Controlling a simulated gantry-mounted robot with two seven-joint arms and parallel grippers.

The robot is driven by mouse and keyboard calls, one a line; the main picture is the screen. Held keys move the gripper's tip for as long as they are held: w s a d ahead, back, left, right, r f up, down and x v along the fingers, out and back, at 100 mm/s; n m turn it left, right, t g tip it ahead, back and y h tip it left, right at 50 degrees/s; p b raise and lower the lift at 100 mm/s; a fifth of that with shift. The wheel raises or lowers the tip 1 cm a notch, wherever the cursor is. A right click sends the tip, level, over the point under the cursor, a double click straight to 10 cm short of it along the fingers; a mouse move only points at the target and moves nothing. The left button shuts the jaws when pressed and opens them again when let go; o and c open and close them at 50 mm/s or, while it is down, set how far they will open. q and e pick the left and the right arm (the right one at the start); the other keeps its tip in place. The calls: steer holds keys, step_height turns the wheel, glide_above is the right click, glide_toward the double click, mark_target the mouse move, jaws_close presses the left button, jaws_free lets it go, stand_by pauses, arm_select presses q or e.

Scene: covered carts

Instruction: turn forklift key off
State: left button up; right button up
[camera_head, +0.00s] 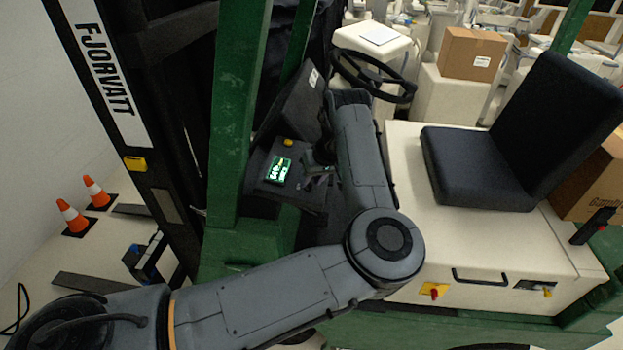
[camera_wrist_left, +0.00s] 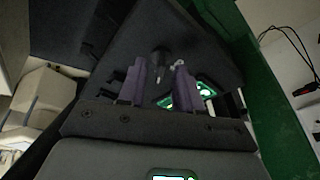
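The forklift's dark dashboard (camera_head: 262,190) carries a lit green display (camera_head: 278,170), which also shows in the left wrist view (camera_wrist_left: 204,90). My left gripper (camera_head: 312,172) is at the dashboard, right of the display. In the left wrist view my left gripper (camera_wrist_left: 160,74) has its two purple-padded fingers apart. A small dark stalk, perhaps the key (camera_wrist_left: 160,62), shows between and beyond the fingertips. A small silvery piece (camera_wrist_left: 178,63) is by the right fingertip. I cannot tell whether either finger touches them. My right gripper is not in view.
A yellow button (camera_head: 288,142) sits above the display. The black steering wheel (camera_head: 374,78) is behind my left forearm. A green post (camera_head: 236,110) stands left of the dashboard, and a black seat (camera_head: 480,165) is to the right. Orange cones (camera_head: 74,217) stand at far left.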

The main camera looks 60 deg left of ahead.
arm_select(q)
steer(key=shift+a+f, duration=0.15)
steer(key=shift+f, duration=0.1)
steer(key=shift+c, duration=0.5)
jaws_close()
